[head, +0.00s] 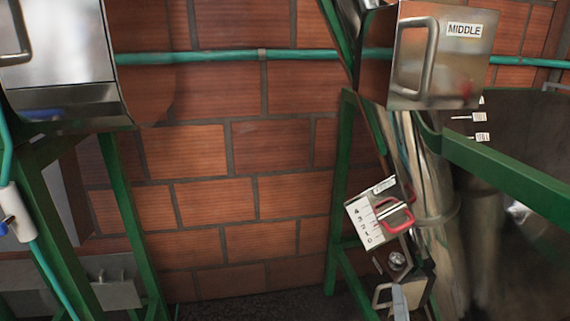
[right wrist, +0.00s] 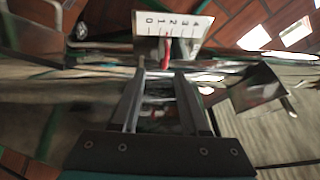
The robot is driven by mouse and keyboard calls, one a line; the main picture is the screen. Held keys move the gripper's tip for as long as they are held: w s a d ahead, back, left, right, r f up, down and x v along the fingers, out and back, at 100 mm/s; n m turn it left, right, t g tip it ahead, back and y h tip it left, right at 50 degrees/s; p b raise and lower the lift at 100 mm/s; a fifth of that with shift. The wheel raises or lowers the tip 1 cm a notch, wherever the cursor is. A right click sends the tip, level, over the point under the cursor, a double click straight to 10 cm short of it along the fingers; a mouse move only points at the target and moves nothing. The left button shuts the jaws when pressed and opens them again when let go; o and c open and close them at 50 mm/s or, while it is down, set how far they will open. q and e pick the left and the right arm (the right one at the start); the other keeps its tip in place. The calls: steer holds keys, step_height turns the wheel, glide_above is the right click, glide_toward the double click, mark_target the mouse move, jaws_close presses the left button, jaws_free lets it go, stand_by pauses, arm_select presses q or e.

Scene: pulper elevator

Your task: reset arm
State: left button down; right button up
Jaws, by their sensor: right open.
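My right gripper (right wrist: 161,76) is open in the right wrist view, with nothing between its two dark fingers. Beyond the fingertips is a white scale panel (right wrist: 172,24) with numbers and a red lever (right wrist: 167,48); the gap to it is hard to judge. In the head view the scale panel (head: 366,222) is tilted at lower right, with a red handle (head: 395,214) at its edge. A small grey piece at the bottom edge below it may be part of my right gripper; I cannot tell. My left gripper is not in view.
A metal box labelled MIDDLE (head: 440,55) with a handle is at upper right, above metal pipes (head: 430,190). Green frame posts (head: 341,180) stand near it. Another metal box (head: 70,70) is at left. The brick wall (head: 230,190) lies between.

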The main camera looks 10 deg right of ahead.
steer(key=s+a+f+n+g+y+p, duration=0.25)
steer(key=f+n+g, duration=0.2)
steer(key=f, duration=0.75)
steer(key=s+a+f+n+g+y+p, duration=0.15)
steer(key=f+n+g+y, duration=0.35)
steer(key=f, duration=0.7)
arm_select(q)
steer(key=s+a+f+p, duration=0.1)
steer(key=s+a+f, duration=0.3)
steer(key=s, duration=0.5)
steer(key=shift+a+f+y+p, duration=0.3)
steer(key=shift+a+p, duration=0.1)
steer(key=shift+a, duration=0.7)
arm_select(e)
steer(key=s+f+n+g+h, duration=0.1)
steer(key=s+f+n+g, duration=0.2)
steer(key=s+f, duration=0.2)
steer(key=s+d+f+n+g+h, duration=0.1)
steer(key=s+f+n+g, duration=0.2)
steer(key=s, duration=0.9)
steer(key=s+d+f+n+g+h, duration=0.1)
steer(key=s+f+n+g, duration=0.2)
steer(key=s+f, duration=0.5)
steer(key=shift+s+f, duration=0.15)
steer(key=shift+s, duration=0.1)
steer(key=shift+d, duration=0.1)
